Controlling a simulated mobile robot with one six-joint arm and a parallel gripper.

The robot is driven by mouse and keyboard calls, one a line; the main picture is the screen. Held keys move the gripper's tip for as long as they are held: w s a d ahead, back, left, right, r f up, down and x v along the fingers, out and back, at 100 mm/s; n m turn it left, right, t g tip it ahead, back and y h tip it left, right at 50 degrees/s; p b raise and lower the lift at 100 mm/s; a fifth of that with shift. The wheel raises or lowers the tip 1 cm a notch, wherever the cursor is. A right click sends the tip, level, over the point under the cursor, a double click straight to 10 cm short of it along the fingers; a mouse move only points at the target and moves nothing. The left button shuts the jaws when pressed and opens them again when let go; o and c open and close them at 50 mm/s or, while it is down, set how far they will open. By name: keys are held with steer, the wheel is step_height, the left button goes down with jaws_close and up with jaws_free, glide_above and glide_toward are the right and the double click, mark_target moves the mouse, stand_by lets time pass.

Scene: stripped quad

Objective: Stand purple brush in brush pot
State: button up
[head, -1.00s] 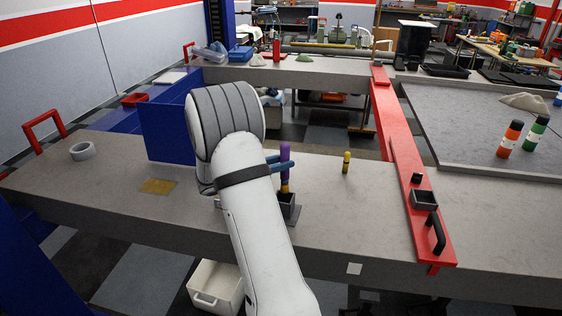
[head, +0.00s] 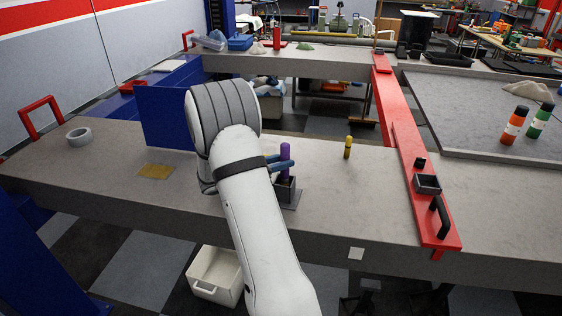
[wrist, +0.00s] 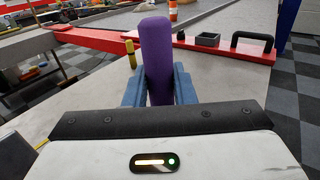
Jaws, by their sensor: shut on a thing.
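The purple brush (head: 285,152) stands upright between the blue fingers of my gripper (head: 281,164), which is shut on it. In the wrist view the brush (wrist: 156,60) rises straight between the two fingers (wrist: 158,88). The brush pot (head: 287,192) is a small dark square holder on a flat base on the grey bench. The brush's lower end goes down into the pot's mouth, as far as I can see. The fingers are just above the rim, and the brush's bottom tip is hidden.
A yellow-and-black upright stick (head: 347,147) stands to the right on the bench (head: 330,215). A red rail (head: 405,150) with a small dark box (head: 427,184) and black handle lies farther right. A blue panel (head: 165,118) and a tape roll (head: 79,137) are left.

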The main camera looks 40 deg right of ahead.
steer(key=o, duration=1.1)
steer(key=shift+c, duration=0.2)
steer(key=b+v, duration=0.1)
steer(key=v, duration=0.6)
steer(key=shift+w+a, duration=0.15)
steer(key=shift+a, duration=0.25)
